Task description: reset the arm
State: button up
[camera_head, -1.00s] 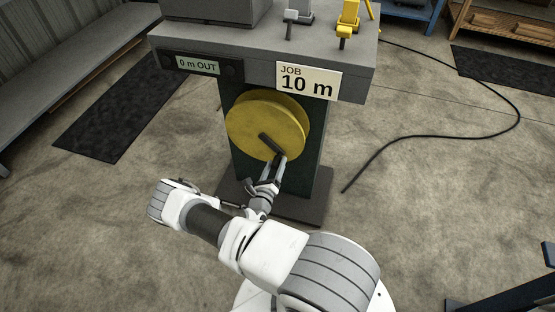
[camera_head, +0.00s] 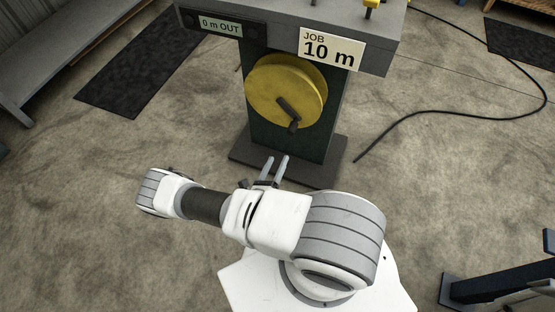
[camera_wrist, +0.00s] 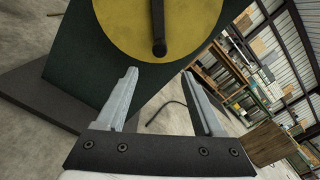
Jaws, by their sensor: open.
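My gripper (camera_head: 274,169) is open and empty in the head view, its two fingers apart and pointing at the base of the machine. In the wrist view the fingers (camera_wrist: 159,97) are spread with nothing between them. A yellow wheel (camera_head: 270,92) with a dark crank handle (camera_head: 288,115) is on the front of a dark green pedestal (camera_head: 312,144). The wheel also shows at the top of the wrist view (camera_wrist: 125,25), with its handle (camera_wrist: 158,25). The gripper is below the handle and apart from it. My arm is folded close in front of my base.
A panel reading "0 m OUT" (camera_head: 220,25) and a sign reading "JOB 10 m" (camera_head: 331,48) are on the bench edge. A black cable (camera_head: 440,112) lies on the floor at right. A dark mat (camera_head: 140,72) lies at left. A dark metal frame (camera_head: 505,283) is at lower right.

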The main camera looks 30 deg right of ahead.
dwell(0.3)
notch_tip(320, 180, up, 28)
jog(key=a+m+g+y, duration=0.25)
jog(key=m+g, duration=1.15)
jog(key=m, duration=0.7)
jog(key=s+a+r+m+t+y, duration=0.4)
jog(key=s+r+m+y, duration=0.25)
jog(key=r, duration=0.55)
jog(key=s+a+r+m+t+y, duration=0.5)
jog(key=s+r, duration=0.3)
jog(key=r, duration=0.4)
notch_tip(320, 180, up, 19)
jog(key=d+g+p, duration=0.1)
jog(key=p, duration=1.8)
jog(key=shift+w+m, duration=0.15)
jog(key=shift+m, duration=0.3)
jog(key=shift+d, duration=0.15)
